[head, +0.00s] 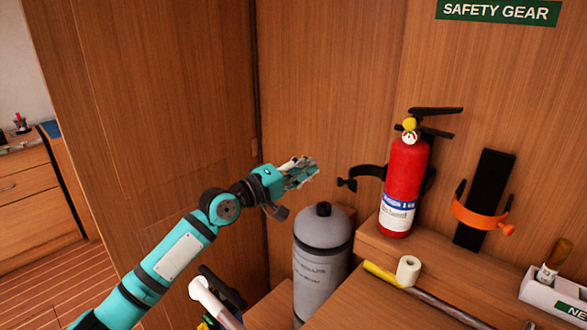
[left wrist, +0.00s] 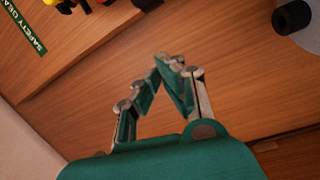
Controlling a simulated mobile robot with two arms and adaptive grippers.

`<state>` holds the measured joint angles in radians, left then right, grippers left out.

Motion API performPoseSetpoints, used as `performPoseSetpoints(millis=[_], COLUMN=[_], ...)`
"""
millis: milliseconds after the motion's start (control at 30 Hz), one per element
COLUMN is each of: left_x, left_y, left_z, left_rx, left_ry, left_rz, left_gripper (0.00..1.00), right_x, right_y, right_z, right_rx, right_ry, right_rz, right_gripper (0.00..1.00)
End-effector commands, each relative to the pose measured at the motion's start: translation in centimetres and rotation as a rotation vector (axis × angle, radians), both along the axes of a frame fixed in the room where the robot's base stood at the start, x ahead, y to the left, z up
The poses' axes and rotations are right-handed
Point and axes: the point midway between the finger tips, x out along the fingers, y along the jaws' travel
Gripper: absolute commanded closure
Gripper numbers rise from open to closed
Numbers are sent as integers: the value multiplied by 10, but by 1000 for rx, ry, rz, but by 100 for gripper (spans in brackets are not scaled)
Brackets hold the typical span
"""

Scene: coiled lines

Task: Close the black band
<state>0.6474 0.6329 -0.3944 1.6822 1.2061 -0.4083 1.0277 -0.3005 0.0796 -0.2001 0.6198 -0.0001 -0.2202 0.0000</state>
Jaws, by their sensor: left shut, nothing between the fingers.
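The black band (head: 366,171) sticks out to the left from behind the red fire extinguisher (head: 404,185), standing open with a dark knob at its free end. The extinguisher stands upright on a wooden ledge against the wall. My left gripper (head: 314,168) is shut and empty, left of the band's free end and apart from it. In the left wrist view the fingertips (left wrist: 167,60) meet in front of bare wood. A small part of the extinguisher (left wrist: 108,2) shows at the top edge there. My right gripper is not in view.
A grey cylinder (head: 321,262) with a black top stands below my left gripper. An orange band (head: 480,216) on a black bracket (head: 486,192) is on the wall to the right.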

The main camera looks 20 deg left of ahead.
Motion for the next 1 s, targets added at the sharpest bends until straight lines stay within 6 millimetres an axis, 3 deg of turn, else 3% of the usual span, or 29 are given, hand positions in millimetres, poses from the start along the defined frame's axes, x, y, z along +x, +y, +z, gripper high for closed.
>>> performPoseSetpoints(millis=[200, 500, 1000], left_x=[30, 1, -3], left_y=[-21, -40, -43], left_z=[5, -4, -7], left_rx=[1, 1, 1], left_ry=[0, 1, 0], left_rz=[-1, -2, 2], left_gripper=[100, 100, 100], right_x=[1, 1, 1], right_y=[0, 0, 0], right_z=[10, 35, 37], right_rx=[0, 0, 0], right_ry=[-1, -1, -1], right_rz=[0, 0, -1], right_gripper=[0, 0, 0])
